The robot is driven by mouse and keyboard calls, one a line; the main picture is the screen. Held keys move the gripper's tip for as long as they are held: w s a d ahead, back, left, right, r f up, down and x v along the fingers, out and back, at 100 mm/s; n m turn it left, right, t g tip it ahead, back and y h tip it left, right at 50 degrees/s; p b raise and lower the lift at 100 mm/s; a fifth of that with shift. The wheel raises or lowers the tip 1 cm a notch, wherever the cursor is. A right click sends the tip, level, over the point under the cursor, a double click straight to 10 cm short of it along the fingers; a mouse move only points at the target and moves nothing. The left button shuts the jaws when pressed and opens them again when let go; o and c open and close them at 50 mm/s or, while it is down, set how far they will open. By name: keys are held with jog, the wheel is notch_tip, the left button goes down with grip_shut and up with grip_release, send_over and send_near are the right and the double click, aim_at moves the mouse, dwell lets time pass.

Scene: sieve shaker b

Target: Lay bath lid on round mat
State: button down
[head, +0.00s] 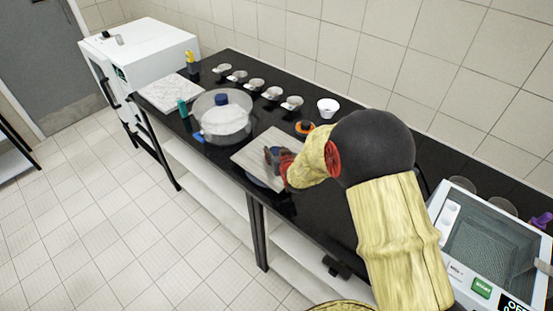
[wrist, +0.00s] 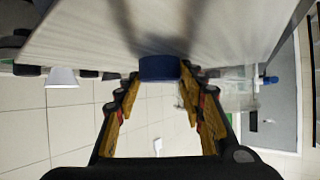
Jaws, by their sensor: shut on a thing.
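The bath lid (head: 262,147) is a flat pale grey plate with a blue knob. My gripper (head: 277,155) is shut on the knob, over the middle of the dark bench. In the wrist view the blue knob (wrist: 158,68) sits between the fingertips and the pale lid (wrist: 90,35) fills the top. A bluish curved edge (head: 262,184), perhaps the round mat, shows under the lid's near side; the lid hides the rest. I cannot tell whether the lid touches it.
A clear round vessel (head: 222,120) with a blue knob stands just left of the lid. A row of small metal cups, a white bowl (head: 328,107) and an orange-and-black item (head: 304,128) lie behind. The bath (head: 490,245) is at the right; a white oven (head: 145,60) is far left.

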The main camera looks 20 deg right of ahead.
jog(key=shift+f+b, duration=0.3)
jog(key=shift+f, duration=1.15)
jog(key=shift+f, duration=0.2)
jog(key=c, duration=1.1)
grip_release()
jog(key=shift+c, duration=0.2)
jog(key=shift+o, duration=0.2)
